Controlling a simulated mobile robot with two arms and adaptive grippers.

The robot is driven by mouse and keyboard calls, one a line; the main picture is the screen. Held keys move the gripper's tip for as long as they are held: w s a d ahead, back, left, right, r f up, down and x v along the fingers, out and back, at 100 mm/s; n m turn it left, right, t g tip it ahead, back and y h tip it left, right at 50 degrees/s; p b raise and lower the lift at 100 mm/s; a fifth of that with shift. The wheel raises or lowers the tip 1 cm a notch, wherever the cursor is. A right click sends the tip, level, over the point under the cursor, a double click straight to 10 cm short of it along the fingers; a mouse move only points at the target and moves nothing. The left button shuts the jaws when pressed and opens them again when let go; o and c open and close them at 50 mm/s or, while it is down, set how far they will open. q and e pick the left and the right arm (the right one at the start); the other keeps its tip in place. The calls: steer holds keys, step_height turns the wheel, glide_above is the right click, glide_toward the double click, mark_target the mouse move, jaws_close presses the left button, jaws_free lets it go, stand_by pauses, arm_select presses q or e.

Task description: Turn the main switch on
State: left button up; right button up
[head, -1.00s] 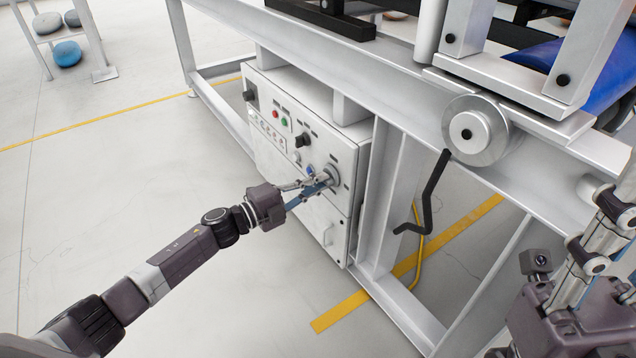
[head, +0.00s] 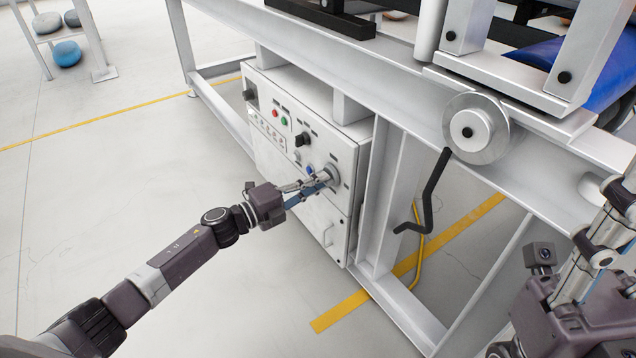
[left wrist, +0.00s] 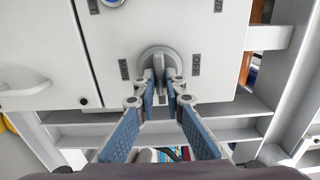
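The main switch (head: 332,174) is a round grey rotary knob on the white control cabinet (head: 310,213). In the left wrist view the switch (left wrist: 158,62) has a raised grip bar, which looks upright in that picture, with small dark labels around its disc. My left gripper (head: 318,182) reaches it from the left. In the left wrist view its blue-padded fingers (left wrist: 160,92) are drawn close on both sides of the bar and appear shut on it; the fingertips partly hide it. My right gripper (head: 612,225) is at the right edge, partly cut off, its finger opening unclear.
The cabinet also has a black knob (head: 302,139), red and green buttons (head: 279,116) and a handle (head: 327,235). A grey steel frame (head: 395,200) surrounds it. A black crank (head: 433,190) hangs to its right. The floor at left is open.

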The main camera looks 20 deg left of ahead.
arm_select(q)
steer(key=o, duration=0.4)
steer(key=v, duration=1.2)
steer(key=shift+f, duration=0.1)
